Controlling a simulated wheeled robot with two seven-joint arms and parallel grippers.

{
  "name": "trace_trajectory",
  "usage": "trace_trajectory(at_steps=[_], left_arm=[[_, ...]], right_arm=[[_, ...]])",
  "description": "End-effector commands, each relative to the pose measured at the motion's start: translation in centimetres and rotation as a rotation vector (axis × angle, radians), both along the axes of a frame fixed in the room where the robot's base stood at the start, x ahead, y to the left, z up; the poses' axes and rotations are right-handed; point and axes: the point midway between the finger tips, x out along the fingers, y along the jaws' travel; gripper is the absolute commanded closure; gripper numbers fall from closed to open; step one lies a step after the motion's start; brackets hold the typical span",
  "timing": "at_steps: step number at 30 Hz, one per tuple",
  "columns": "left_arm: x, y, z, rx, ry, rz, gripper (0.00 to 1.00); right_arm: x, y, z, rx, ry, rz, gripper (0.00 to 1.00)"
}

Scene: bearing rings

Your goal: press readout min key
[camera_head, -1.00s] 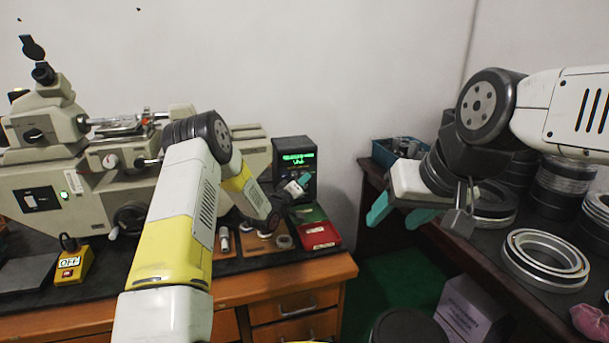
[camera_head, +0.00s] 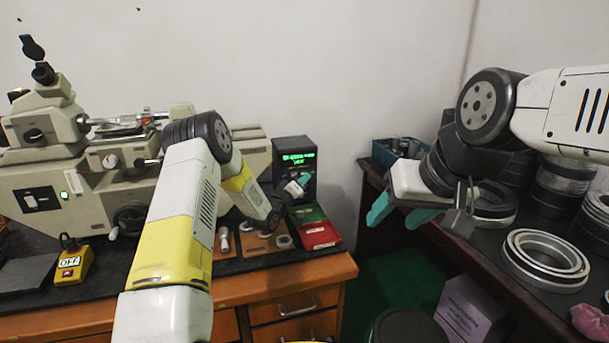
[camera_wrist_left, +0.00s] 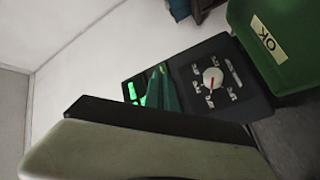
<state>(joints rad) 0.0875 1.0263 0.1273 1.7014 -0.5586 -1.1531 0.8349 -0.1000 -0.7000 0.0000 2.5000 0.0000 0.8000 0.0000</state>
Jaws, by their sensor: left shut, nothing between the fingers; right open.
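The readout (camera_head: 295,158) is a black box with green lit text, at the back right of the left bench in the head view. In the left wrist view its dark face (camera_wrist_left: 218,108) appears turned sideways, with a pale round knob (camera_wrist_left: 213,78) and several small light key markings around it. I cannot read which marking is the min key. My left gripper (camera_head: 303,181) is shut and empty, its teal tips close in front of the readout's lower face. The teal fingers (camera_wrist_left: 163,90) cover part of the display in the wrist view; contact cannot be told. My right gripper (camera_head: 397,212) is open and empty.
A green bin (camera_head: 307,213) and a red bin (camera_head: 320,236) stand just below the readout. The green one, labelled OK, is close in the wrist view (camera_wrist_left: 284,48). Metal rings (camera_head: 545,262) lie on the right bench. A grey measuring machine (camera_head: 75,190) fills the left.

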Motion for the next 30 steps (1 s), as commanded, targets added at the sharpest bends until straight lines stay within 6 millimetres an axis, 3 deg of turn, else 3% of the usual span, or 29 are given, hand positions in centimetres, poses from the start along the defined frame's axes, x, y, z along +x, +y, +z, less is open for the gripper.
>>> trace_trajectory(at_steps=[30], left_arm=[[0.94,0.33,0.00,0.000,0.000,0.000,1.00]], right_arm=[[0.00,0.00,0.00,0.000,0.000,0.000,0.45]])
